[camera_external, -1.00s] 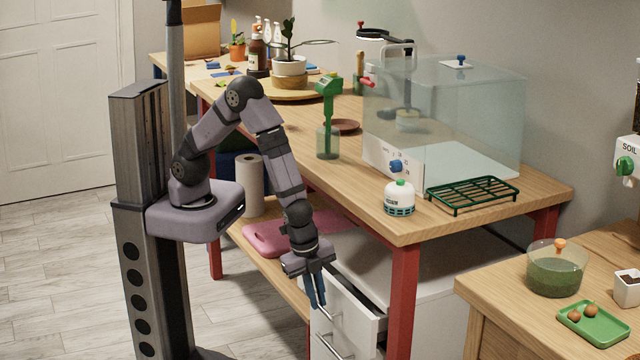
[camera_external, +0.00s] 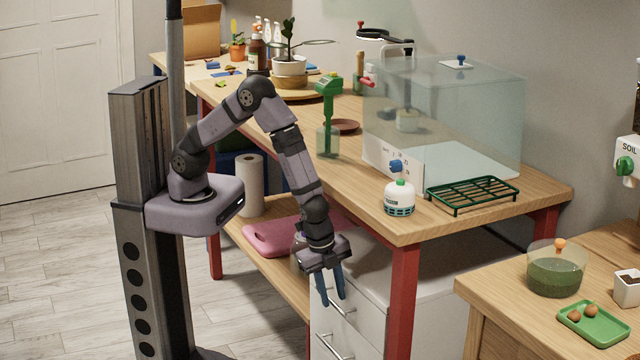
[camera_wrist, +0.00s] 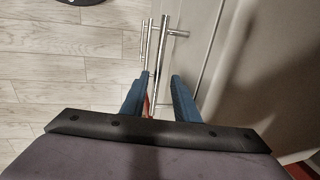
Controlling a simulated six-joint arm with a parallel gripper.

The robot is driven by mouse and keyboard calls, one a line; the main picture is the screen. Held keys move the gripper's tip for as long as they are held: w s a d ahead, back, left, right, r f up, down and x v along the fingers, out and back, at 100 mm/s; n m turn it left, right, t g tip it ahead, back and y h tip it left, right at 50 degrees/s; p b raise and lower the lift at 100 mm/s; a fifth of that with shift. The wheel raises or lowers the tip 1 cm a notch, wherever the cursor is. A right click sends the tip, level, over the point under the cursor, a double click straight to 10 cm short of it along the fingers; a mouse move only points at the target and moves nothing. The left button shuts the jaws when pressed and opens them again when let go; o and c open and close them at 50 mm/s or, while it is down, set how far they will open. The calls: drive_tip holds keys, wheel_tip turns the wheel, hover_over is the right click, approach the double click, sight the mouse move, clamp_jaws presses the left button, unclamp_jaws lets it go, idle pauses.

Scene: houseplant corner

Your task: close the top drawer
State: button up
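The top drawer (camera_external: 366,318) is in the white cabinet under the wooden workbench. Its front looks flush with the cabinet in the external view, with no opening visible above it. Its metal bar handle (camera_external: 345,311) is partly behind my fingers. In the wrist view the fingers (camera_wrist: 160,78) also stand apart, close to the drawer handles (camera_wrist: 162,42) and the grey drawer front. Whether a finger touches the front or handle I cannot tell.
A lower drawer handle (camera_external: 334,346) sits below. A red table leg (camera_external: 403,300) stands right of the cabinet. A pink board (camera_external: 268,238) and a paper roll (camera_external: 250,185) are on the lower shelf. Open floor (camera_external: 60,270) lies to the left.

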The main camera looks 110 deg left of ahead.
wheel_tip(320, 180, up, 7)
drive_tip(key=s+d+p, duration=0.1)
idle(0.5)
drive_tip(key=shift+r, duration=0.1)
drive_tip(key=s+a+r+n+g, duration=0.1)
drive_tip(key=s+n, duration=0.1)
drive_tip(key=s, duration=0.5)
drive_tip(key=s+a+r+n+g+h, duration=0.1)
drive_tip(key=s+r+n+g, duration=0.15)
drive_tip(key=s, duration=0.35)
drive_tip(key=s+a+r+n+g, duration=0.1)
drive_tip(key=s+n, duration=0.2)
drive_tip(key=s, duration=0.4)
wheel_tip(320, 180, up, 25)
drive_tip(key=w+a+n+t+p, duration=0.1)
drive_tip(key=w+a+t+p, duration=0.1)
drive_tip(key=p, duration=1.9)
drive_tip(key=shift+w+t+h, duration=0.2)
drive_tip(key=shift+t+h, duration=0.1)
drive_tip(key=shift+t, duration=0.15)
